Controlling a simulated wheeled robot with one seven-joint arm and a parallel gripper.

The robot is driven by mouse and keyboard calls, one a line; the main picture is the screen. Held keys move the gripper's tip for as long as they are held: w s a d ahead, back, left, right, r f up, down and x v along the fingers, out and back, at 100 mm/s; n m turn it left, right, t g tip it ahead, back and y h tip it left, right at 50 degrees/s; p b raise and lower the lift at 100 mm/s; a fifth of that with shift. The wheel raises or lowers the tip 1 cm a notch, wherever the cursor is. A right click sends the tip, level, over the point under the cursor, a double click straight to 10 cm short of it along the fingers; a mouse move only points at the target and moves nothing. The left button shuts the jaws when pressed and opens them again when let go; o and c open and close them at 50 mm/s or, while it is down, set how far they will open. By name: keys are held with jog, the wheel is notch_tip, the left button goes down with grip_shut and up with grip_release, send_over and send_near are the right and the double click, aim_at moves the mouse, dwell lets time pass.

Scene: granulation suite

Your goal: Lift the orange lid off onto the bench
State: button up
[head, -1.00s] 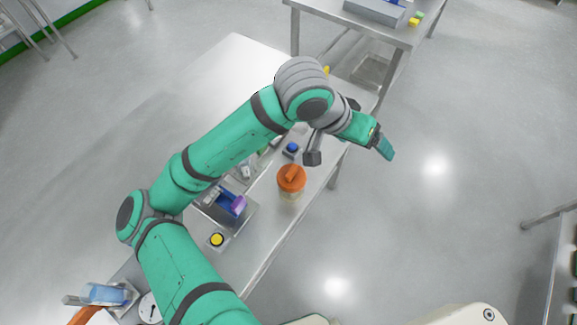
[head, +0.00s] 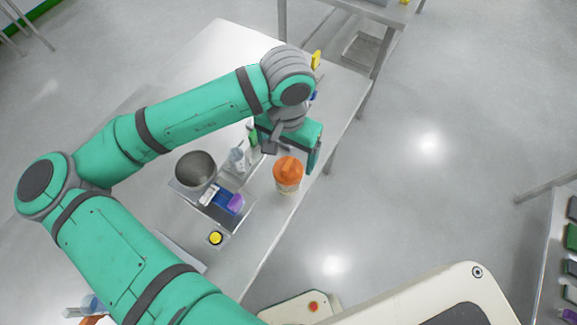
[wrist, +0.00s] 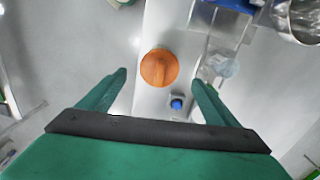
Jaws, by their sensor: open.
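The orange lid (head: 288,167) sits on a clear jar (head: 287,186) near the right edge of the steel bench (head: 232,48). In the wrist view the orange lid (wrist: 159,68) shows from above, with a raised bar across its top. My gripper (head: 313,158) is just behind and to the right of the lid in the head view. In the wrist view my gripper (wrist: 159,80) has its two green fingers wide apart. The lid lies between and beyond their tips, and no touch shows. The jar is mostly hidden under the lid there.
A tray (head: 222,222) left of the jar holds a blue and a purple item. A steel bowl (head: 196,168) stands behind it. A yellow button (head: 215,238) is in front. A blue-topped button (wrist: 176,104) lies near the lid. The bench's right edge is close to the jar.

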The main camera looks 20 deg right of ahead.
aim_at(288, 163)
jog(key=shift+w+d+f, duration=0.1)
jog(key=shift+f, duration=2.65)
jog(key=c, duration=1.1)
